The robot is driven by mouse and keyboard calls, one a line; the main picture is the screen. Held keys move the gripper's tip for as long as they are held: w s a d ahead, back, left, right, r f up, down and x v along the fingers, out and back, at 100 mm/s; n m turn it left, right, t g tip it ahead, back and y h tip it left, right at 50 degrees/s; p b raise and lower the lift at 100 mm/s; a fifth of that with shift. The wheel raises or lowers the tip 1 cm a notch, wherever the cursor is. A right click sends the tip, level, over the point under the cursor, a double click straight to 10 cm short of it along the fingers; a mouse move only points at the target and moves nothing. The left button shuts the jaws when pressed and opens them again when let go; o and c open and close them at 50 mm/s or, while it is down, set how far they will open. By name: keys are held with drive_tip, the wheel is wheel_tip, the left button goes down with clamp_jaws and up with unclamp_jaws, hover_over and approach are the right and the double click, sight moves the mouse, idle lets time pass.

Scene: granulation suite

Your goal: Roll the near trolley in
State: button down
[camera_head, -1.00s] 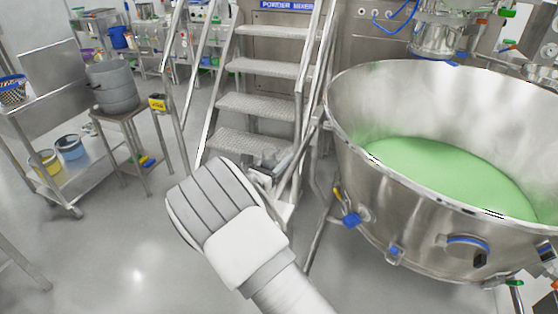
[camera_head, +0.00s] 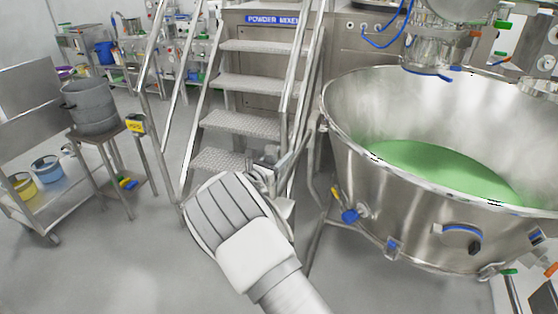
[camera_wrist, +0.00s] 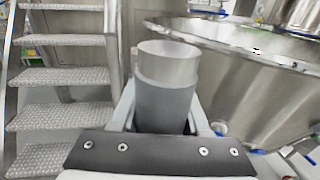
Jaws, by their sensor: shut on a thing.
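A large steel bowl (camera_head: 400,225) with green material (camera_head: 445,172) in it stands at the right, with slanted tubes and blue fittings below. A steel trolley (camera_head: 22,128) with castors stands at the far left. I cannot tell which is the near trolley. My gripper (camera_head: 268,155) is in front of the steps, left of the bowl, mostly hidden by my wrist in the head view. In the wrist view my gripper (camera_wrist: 165,118) is shut on a grey cylinder (camera_wrist: 165,98) with a paler top. What the cylinder belongs to is not clear. The bowl's rim (camera_wrist: 235,40) shows beyond it.
Steel steps (camera_head: 235,122) with handrails rise behind my gripper. A grey pot (camera_head: 90,105) stands on a small stand (camera_head: 110,140) with a yellow tag. Open floor (camera_head: 130,265) lies at the lower left. Shelves with several containers line the back.

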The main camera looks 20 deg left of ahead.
drive_tip(key=shift+w+a, duration=0.35)
drive_tip(key=shift+a, duration=0.2)
drive_tip(key=c, duration=0.6)
unclamp_jaws()
drive_tip(key=shift+a, duration=0.1)
drive_tip(key=shift+o, duration=1)
drive_tip(key=shift+d, duration=0.2)
drive_tip(key=p+v, duration=0.1)
drive_tip(key=v, duration=1.6)
drive_tip(key=shift+s, duration=0.25)
drive_tip(key=shift+r, duration=0.1)
